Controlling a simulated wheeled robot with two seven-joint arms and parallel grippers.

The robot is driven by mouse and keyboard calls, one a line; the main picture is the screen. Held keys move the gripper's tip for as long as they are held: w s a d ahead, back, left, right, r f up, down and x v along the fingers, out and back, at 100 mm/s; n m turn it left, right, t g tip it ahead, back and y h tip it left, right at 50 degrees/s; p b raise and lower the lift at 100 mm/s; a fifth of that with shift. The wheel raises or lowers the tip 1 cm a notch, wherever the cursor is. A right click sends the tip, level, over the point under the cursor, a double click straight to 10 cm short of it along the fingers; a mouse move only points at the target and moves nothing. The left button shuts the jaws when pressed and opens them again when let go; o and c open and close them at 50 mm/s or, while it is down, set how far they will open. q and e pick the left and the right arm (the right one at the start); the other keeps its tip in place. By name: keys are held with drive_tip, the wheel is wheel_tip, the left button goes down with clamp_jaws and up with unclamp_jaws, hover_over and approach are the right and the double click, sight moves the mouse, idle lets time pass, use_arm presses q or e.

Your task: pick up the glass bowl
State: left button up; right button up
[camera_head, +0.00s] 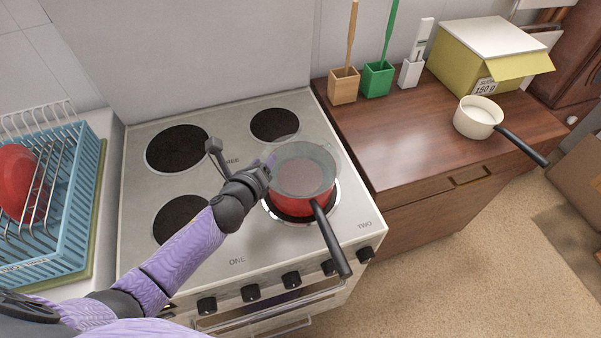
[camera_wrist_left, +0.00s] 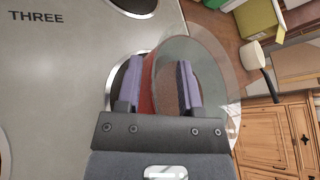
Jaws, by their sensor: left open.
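The glass bowl (camera_head: 303,170) is clear and round. It sits on or in the top of a red pot (camera_head: 313,201) with a black handle, on the front right burner. My left gripper (camera_head: 268,168) is at the bowl's left rim. In the left wrist view my left gripper (camera_wrist_left: 163,72) is open, with the near edge of the glass bowl (camera_wrist_left: 215,62) between its fingers. One finger overlaps the bowl and the other lies outside it. Whether either finger touches the glass cannot be told. My right gripper is not in view.
The stove (camera_head: 135,215) has other bare burners. A blue dish rack (camera_head: 85,190) holding a red dish stands at left. The wooden dresser (camera_head: 400,150) at right carries a cream saucepan (camera_head: 474,122), a yellow box (camera_head: 475,65) and utensil holders. The red pot's handle juts toward the front.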

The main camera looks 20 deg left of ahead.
use_arm(q)
clamp_jaws()
idle(1.4)
